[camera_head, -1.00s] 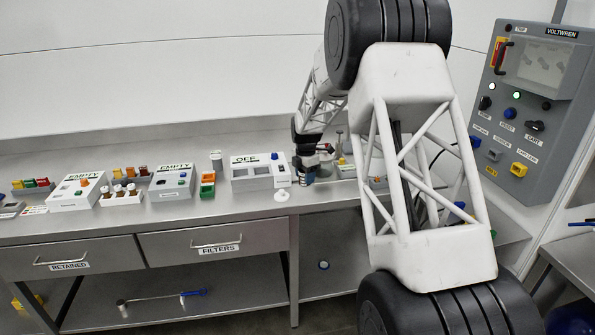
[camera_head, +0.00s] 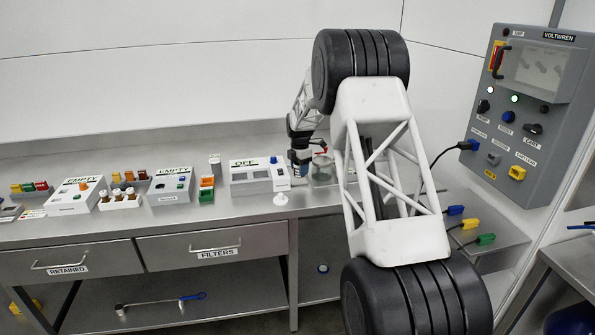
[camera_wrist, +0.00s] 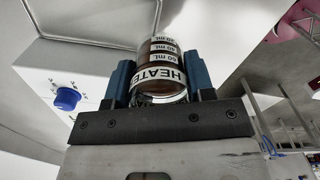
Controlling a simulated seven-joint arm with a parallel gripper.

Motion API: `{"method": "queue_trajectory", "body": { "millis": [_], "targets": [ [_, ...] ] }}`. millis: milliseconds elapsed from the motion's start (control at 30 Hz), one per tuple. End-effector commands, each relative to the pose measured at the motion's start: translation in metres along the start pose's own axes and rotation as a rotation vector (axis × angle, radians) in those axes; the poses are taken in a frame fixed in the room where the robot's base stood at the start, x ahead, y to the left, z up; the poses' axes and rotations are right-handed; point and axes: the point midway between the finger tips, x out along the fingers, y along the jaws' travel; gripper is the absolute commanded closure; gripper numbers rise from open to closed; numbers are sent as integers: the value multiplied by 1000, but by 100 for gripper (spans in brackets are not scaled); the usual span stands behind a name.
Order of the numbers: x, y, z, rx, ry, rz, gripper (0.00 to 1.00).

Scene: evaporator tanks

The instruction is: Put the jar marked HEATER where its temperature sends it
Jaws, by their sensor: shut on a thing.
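The jar marked HEATER (camera_wrist: 160,78) is in my gripper in the wrist view. It is a brown jar with a white label and mL marks. The blue fingers of my gripper (camera_wrist: 160,84) press on it from both sides. In the head view my gripper (camera_head: 300,168) is above the bench, just right of the white unit marked OFF (camera_head: 250,176). The jar cannot be made out there. Two white units marked EMPTY stand further left, one (camera_head: 76,195) and another (camera_head: 171,186). No temperature reading is legible.
A rack of brown bottles (camera_head: 120,199), orange and green blocks (camera_head: 206,189) and a white round piece (camera_head: 281,199) are on the bench. A grey control panel (camera_head: 525,110) stands at the right.

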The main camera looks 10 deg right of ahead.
Motion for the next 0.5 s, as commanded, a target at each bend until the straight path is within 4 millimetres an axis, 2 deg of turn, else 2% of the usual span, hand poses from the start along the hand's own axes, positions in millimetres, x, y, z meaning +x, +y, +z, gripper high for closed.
{"method": "queue_trajectory", "body": {
  "millis": [300,500],
  "targets": [
    [4,32,15,0,0,1,80],
    [5,46,22,0,0,-1,80]
  ]
}}
